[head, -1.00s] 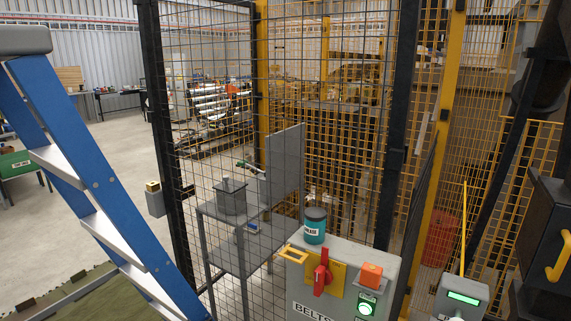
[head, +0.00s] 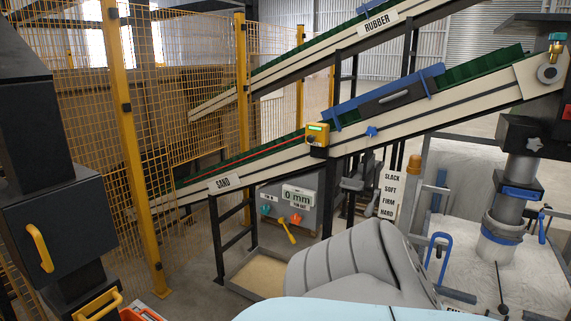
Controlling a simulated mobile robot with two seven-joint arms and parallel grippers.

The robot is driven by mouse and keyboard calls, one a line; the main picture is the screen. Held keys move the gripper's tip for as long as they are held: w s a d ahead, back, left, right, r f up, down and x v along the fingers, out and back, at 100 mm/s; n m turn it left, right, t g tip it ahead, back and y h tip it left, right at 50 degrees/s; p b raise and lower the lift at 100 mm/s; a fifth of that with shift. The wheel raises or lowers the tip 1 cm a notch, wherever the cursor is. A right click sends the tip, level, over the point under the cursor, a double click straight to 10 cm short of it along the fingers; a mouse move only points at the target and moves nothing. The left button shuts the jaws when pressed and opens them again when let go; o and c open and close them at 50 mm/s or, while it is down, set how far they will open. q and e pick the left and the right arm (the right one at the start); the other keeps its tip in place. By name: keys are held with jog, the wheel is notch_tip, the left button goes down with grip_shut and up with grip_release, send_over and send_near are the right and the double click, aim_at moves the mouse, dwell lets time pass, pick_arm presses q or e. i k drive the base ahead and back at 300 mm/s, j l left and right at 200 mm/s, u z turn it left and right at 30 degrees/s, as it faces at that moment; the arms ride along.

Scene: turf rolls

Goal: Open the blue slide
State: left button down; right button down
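Several blue parts show at the right, and I cannot tell for certain which is the blue slide. A flat blue piece (head: 522,193) sits across the upright grey pipe (head: 524,170). Below it a blue band (head: 502,233) rings the lower spout, above a large pale bag or sack top. A small blue handle (head: 543,230) hangs right of the spout. A blue loop handle (head: 437,250) stands further left. Neither of my grippers is in view, and nothing touches these parts.
Two sloping conveyors, labelled SAND (head: 222,183) and RUBBER (head: 377,23), cross the view. A control box (head: 290,205) with a yellow lever stands below. A grey ribbed form (head: 350,262) fills the front middle. Yellow mesh fencing (head: 120,100) and a dark cabinet (head: 55,230) are at the left.

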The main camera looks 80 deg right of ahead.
aim_at(527, 195)
jog(key=l+z, duration=0.15)
jog(key=z, duration=3.8)
